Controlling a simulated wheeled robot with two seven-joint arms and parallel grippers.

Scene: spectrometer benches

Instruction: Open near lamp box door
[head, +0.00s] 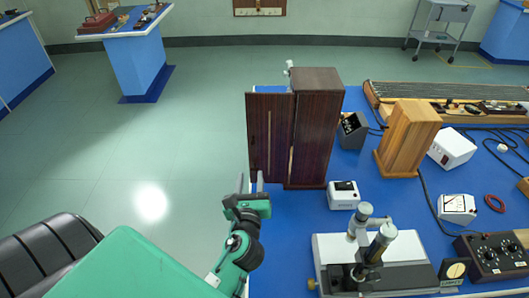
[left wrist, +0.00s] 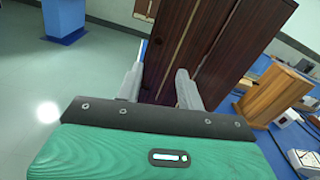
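The dark wooden lamp box (head: 318,130) stands upright on the blue bench. A dark panel, apparently its door (head: 258,138), stands out to the left of the box, with a pale vertical strip on it; it looks swung out. My left gripper (head: 250,183) is just below and in front of the panel's lower left part. In the left wrist view the gripper (left wrist: 158,88) has its two grey fingers apart, with dark wood (left wrist: 168,60) showing between and beyond them. I cannot tell whether a finger touches it. My right gripper is not in view.
A light wooden box (head: 408,138), a small white device (head: 343,195) and a microscope-like instrument (head: 368,250) stand on the blue bench (head: 290,222). A black control box (head: 492,255) is at the lower right. The floor left of the bench is clear.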

